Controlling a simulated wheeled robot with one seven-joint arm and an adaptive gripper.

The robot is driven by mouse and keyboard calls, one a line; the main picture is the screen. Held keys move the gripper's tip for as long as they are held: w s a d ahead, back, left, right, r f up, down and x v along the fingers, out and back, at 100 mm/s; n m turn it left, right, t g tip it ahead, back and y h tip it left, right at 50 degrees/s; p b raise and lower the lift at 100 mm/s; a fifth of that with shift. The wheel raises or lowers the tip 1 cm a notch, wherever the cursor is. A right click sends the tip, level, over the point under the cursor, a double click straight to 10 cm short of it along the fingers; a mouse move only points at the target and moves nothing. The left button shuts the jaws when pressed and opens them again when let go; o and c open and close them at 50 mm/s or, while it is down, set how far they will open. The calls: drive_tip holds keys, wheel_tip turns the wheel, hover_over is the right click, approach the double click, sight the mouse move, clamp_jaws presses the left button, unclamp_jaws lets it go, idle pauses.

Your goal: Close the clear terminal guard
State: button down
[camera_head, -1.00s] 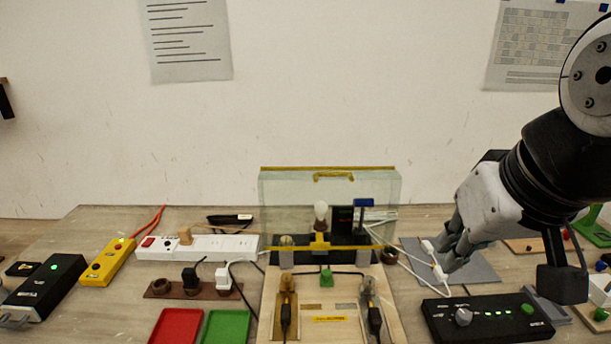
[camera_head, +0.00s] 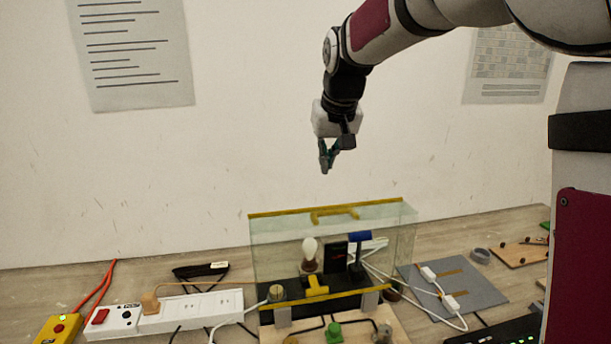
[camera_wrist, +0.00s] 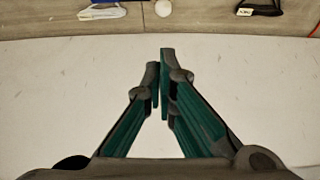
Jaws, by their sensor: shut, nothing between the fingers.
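The clear terminal guard (camera_head: 285,238) stands upright in the head view, a see-through panel with a yellow top edge and a yellow handle (camera_head: 334,214). Behind it show a bulb (camera_head: 309,249), a dark block and a blue-topped post (camera_head: 359,238). The wooden wiring board (camera_head: 383,319) lies in front, with a green knob (camera_head: 333,331) on it. My gripper (camera_head: 328,172) hangs in the air above the guard's handle, apart from it, fingers pointing down. In the wrist view my gripper's fingertips (camera_wrist: 160,58) are together and hold nothing. The guard is not clearly seen there.
A white power strip (camera_head: 170,312) lies at left, with a yellow box (camera_head: 58,329) and orange cable beside it. A grey mat (camera_head: 455,288) with white connectors lies at right. A black tool (camera_head: 200,270) lies at the back. The air around my gripper is clear.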

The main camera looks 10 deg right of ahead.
drive_tip(key=x, duration=0.9)
drive_tip(key=shift+s+f+p, duration=0.2)
drive_tip(key=shift+s+p, duration=0.45)
drive_tip(key=shift+s, duration=0.4)
drive_tip(key=shift+s+f+p, duration=0.2)
drive_tip(key=shift+s+p, duration=0.45)
drive_tip(key=shift+s, duration=0.4)
